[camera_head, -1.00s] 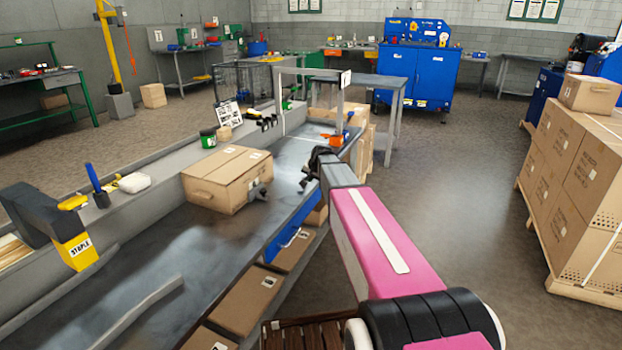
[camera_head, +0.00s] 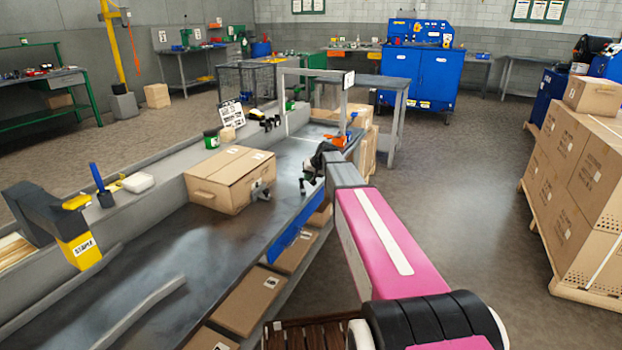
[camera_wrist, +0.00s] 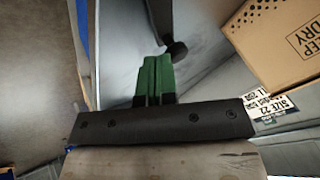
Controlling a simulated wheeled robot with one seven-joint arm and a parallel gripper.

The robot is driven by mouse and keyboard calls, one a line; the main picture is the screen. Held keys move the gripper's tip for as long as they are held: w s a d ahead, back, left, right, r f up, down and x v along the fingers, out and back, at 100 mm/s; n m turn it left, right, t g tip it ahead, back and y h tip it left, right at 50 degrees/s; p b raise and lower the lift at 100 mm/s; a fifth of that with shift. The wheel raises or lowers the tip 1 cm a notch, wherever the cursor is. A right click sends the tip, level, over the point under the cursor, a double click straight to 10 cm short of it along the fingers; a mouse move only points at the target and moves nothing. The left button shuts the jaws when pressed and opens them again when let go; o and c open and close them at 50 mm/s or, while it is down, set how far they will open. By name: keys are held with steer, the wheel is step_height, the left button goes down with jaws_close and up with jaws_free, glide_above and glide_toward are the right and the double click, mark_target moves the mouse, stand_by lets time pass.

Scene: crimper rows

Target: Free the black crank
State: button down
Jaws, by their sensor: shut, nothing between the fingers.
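The black crank (camera_head: 262,191) lies on the grey bench top (camera_head: 150,265), close against the right side of a closed cardboard box (camera_head: 220,190). In the wrist view a dark arm with a rounded knob (camera_wrist: 176,48), which looks like the crank, runs down from the top edge. The box (camera_wrist: 280,40) is to its right. Whether any of the crank is under the box I cannot tell. My gripper (camera_head: 308,180) is above the bench, right of the crank and apart from it. Its green fingers (camera_wrist: 155,64) are together and empty, just below the knob in the wrist view.
A grey frame (camera_head: 312,100) spans the bench beyond my gripper. Boxes sit on a shelf below the bench. The bench surface in front of the box is mostly clear.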

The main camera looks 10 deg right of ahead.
steer(key=n, duration=0.1)
steer(key=a+n+g+y, duration=0.1)
steer(key=shift+w+a+n, duration=0.25)
steer(key=shift+w+n, duration=0.15)
steer(key=n+g, duration=0.1)
steer(key=a+n, duration=0.1)
steer(key=shift+w+a+n+g+y, duration=0.1)
steer(key=shift+a+n+g+y, duration=0.15)
steer(key=shift+n+g+y, duration=0.15)
steer(key=a+n+g, duration=0.1)
steer(key=n, duration=0.1)
steer(key=a+n+g, duration=0.1)
steer(key=n, duration=0.1)
steer(key=shift+s+a+g, duration=0.2)
steer(key=shift+s+g, duration=0.1)
steer(key=shift+s, duration=0.05)
steer(key=shift+s+a, duration=0.2)
steer(key=shift+a, duration=0.05)
